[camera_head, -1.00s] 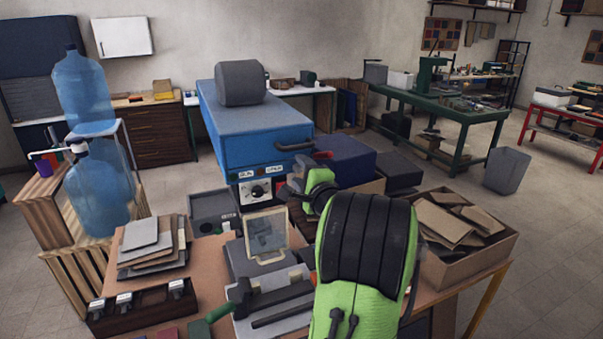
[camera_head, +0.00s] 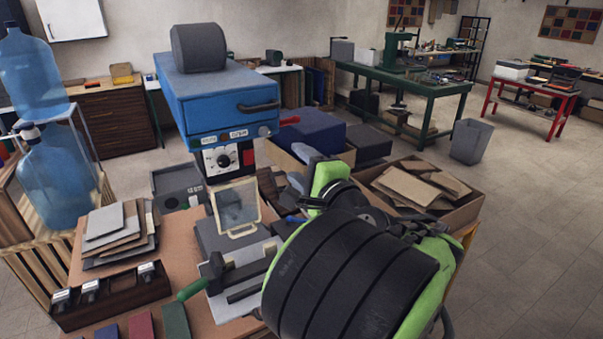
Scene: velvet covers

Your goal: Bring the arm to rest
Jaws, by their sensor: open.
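My green and black arm (camera_head: 350,275) rises large in the lower right of the head view, over the workbench (camera_head: 190,310). Beyond its black-banded part, a smaller green wrist section (camera_head: 326,178) shows. My gripper (camera_head: 298,168) is at the far end of it, small and grey, partly hidden by the arm. It is open, and I see nothing held in it. It is above the right part of the bench, in front of the cardboard boxes. Whether it touches anything there I cannot tell.
A cardboard box (camera_head: 455,213) stands right.

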